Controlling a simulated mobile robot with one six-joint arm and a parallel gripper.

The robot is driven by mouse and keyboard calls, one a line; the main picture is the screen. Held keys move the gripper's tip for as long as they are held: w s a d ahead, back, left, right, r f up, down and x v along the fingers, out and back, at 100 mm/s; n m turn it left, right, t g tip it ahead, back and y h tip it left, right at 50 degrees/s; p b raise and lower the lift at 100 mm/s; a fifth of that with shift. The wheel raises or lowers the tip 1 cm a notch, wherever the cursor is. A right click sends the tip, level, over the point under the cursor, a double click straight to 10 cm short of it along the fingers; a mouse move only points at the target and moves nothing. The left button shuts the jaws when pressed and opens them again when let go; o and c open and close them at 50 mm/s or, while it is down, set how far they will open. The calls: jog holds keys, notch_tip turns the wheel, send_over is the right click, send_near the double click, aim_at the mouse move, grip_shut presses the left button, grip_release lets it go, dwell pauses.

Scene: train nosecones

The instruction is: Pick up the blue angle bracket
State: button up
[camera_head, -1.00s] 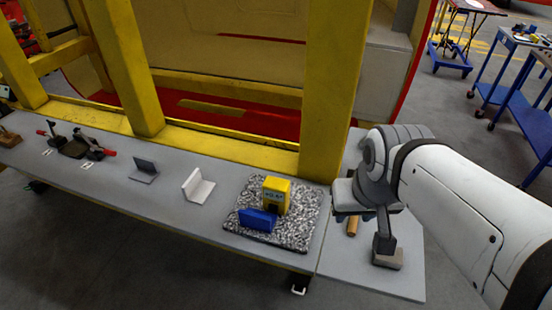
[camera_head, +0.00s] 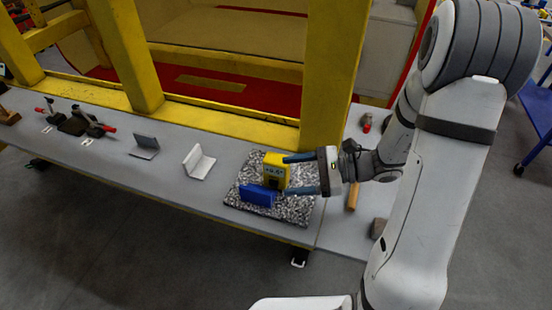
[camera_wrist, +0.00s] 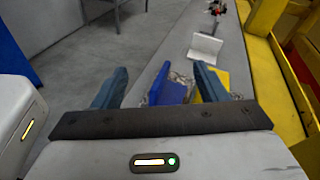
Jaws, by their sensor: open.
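In the wrist view the bracket (camera_wrist: 172,92) shows between the two fingers (camera_wrist: 158,84), beyond the gripper body. The yellow box (camera_wrist: 220,82) is partly hidden behind the right finger there. No contact between fingers and bracket can be made out.
A white bracket (camera_head: 199,163) and a dark grey bracket (camera_head: 145,147) stand further left on the table. A clamp fixture (camera_head: 75,122) is at the far left. A yellow post (camera_head: 331,80) rises behind the plate. A wooden-handled tool (camera_head: 352,196) lies to the right.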

aim_at(277, 158)
jog(key=w+d+f+m+t+y, duration=0.1)
jog(key=w+d+f+m+t, duration=0.2)
jog(key=w+m+t, duration=0.3)
jog(key=p+x, duration=0.1)
jog(key=x, duration=0.1)
jog(key=p+x, duration=0.1)
jog(key=x, duration=0.2)
jog(key=p+x, duration=0.1)
jog(key=x, duration=0.1)
jog(key=shift+s+a+f, duration=0.15)
jog(key=shift+a, duration=0.25)
jog(key=c, duration=1.2)
